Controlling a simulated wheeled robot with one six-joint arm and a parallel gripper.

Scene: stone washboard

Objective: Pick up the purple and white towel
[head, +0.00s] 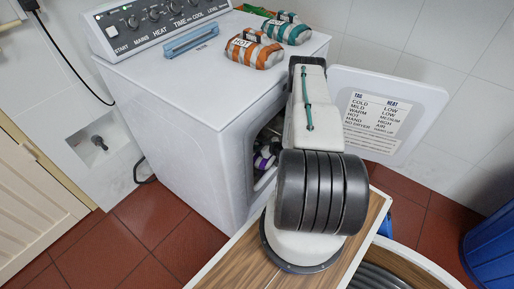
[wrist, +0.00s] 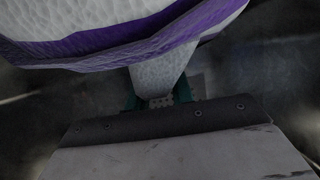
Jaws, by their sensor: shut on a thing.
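The purple and white towel (wrist: 130,40) fills the top of the wrist view, white with a purple band. A narrow white part of it hangs down between the green fingers of my gripper (wrist: 159,97), which is shut on it. In the head view, part of the purple and white towel (head: 264,161) shows inside the dark front opening of the white dryer (head: 190,110). My arm reaches into that opening and hides my gripper in the head view.
The dryer's open door (head: 420,103), with a printed label, stands to the right of my arm. An orange-striped bundle (head: 254,50) and a teal-striped bundle (head: 287,29) lie on top of the dryer. A blue bin (head: 490,250) is at the right edge.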

